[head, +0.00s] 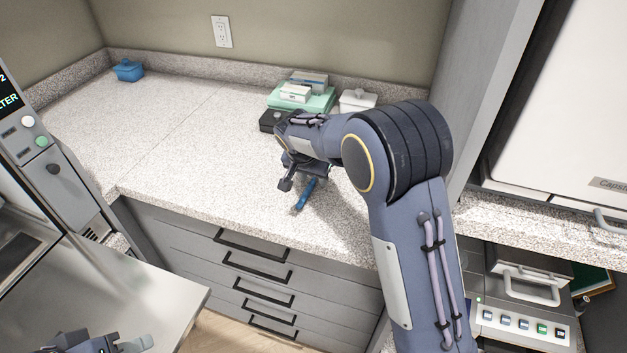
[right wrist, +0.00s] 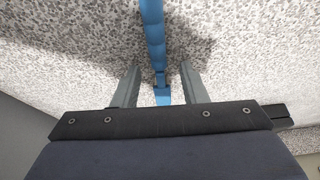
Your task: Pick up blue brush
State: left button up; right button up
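The blue brush (head: 305,193) lies on the speckled counter near its front edge, partly hidden by my right gripper in the head view. My right gripper (head: 296,184) is over it, pointing down. In the right wrist view the brush (right wrist: 152,35) runs from the top edge down between the two grey fingers of my right gripper (right wrist: 160,68). The fingers are open, with a gap on each side of the brush. Part of my left gripper (head: 130,344) shows at the bottom left of the head view; its fingers are not clear.
A black box (head: 270,121), a green tray (head: 318,103) with boxes on it and a white container (head: 357,101) stand behind my right arm. A small blue container (head: 128,70) is in the far left corner. The left and middle counter is clear. Drawers (head: 255,260) are below.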

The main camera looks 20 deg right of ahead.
grip_shut()
